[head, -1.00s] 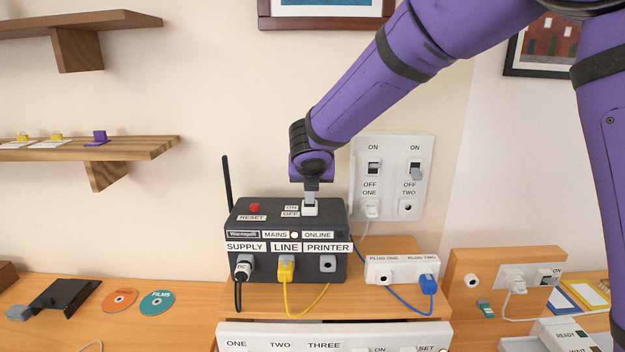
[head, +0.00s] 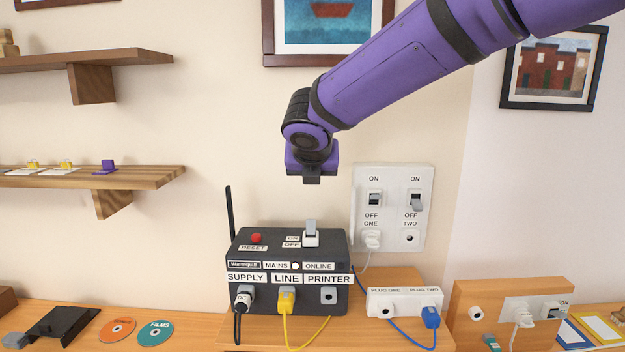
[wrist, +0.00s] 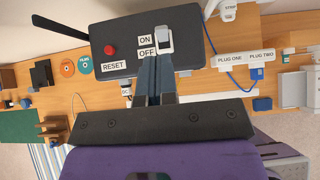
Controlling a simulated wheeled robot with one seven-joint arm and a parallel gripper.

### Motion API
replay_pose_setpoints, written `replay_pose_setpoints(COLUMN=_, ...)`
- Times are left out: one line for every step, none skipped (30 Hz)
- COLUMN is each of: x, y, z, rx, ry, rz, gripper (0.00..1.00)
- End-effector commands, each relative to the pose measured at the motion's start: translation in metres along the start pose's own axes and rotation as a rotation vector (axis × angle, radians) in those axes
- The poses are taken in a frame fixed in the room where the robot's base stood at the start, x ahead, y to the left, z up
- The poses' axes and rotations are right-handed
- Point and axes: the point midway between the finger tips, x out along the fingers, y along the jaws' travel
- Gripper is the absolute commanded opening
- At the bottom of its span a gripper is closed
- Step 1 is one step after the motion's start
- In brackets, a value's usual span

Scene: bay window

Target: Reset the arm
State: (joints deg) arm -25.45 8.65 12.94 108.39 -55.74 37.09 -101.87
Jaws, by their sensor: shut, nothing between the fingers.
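My purple arm reaches in from the upper right of the head view. My gripper (head: 312,181) hangs in the air above the black router box (head: 290,253), apart from it. In the wrist view the two gripper fingers (wrist: 154,82) lie side by side, shut and empty. The box's white rocker switch (head: 311,233), beside the ON and OFF labels, stands clear of the gripper. The red RESET button (head: 256,238) is to its left. The wrist view also shows the switch (wrist: 164,40) beyond the fingertips.
A wall plate (head: 393,207) with two switches is right of the gripper. A white plug strip (head: 404,302) with a blue plug sits right of the box. A black antenna (head: 229,212) rises at the box's left. Wooden shelves (head: 90,177) jut from the left wall.

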Motion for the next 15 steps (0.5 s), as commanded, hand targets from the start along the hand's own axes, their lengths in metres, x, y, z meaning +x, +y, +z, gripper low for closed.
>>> replay_pose_setpoints(x=0.000, y=0.000, z=0.000, rx=0.000, ry=0.000, rz=0.000, gripper=0.00)
replay_pose_setpoints(x=0.000, y=0.000, z=0.000, rx=0.000, ry=0.000, rz=0.000, gripper=0.00)
replay_pose_setpoints(x=0.000, y=0.000, z=0.000, rx=0.000, ry=0.000, rz=0.000, gripper=0.00)
replay_pose_setpoints(x=0.000, y=0.000, z=0.000, rx=0.000, ry=0.000, rz=0.000, gripper=0.00)
replay_pose_setpoints(x=0.000, y=0.000, z=0.000, rx=0.000, ry=0.000, rz=0.000, gripper=0.00)
replay_pose_setpoints(x=0.000, y=-0.001, z=0.000, rx=0.006, ry=0.000, rz=-0.001, gripper=0.00)
replay_pose_setpoints(x=-0.001, y=-0.004, z=0.000, rx=0.016, ry=0.001, rz=-0.004, gripper=0.00)
replay_pose_setpoints(x=-0.003, y=-0.007, z=0.000, rx=0.035, ry=0.002, rz=-0.008, gripper=0.00)
replay_pose_setpoints(x=-0.006, y=-0.015, z=0.000, rx=0.073, ry=0.005, rz=-0.016, gripper=0.00)
replay_pose_setpoints(x=-0.009, y=-0.022, z=0.001, rx=0.112, ry=0.008, rz=-0.024, gripper=0.00)
replay_pose_setpoints(x=-0.014, y=-0.031, z=0.001, rx=0.162, ry=0.011, rz=-0.034, gripper=0.00)
replay_pose_setpoints(x=-0.021, y=-0.046, z=-0.001, rx=0.243, ry=0.016, rz=-0.052, gripper=0.00)
replay_pose_setpoints(x=-0.026, y=-0.059, z=-0.001, rx=0.314, ry=0.020, rz=-0.068, gripper=0.00)
replay_pose_setpoints(x=-0.033, y=-0.072, z=-0.003, rx=0.393, ry=0.024, rz=-0.083, gripper=0.00)
replay_pose_setpoints(x=-0.043, y=-0.091, z=-0.006, rx=0.507, ry=0.029, rz=-0.105, gripper=0.00)
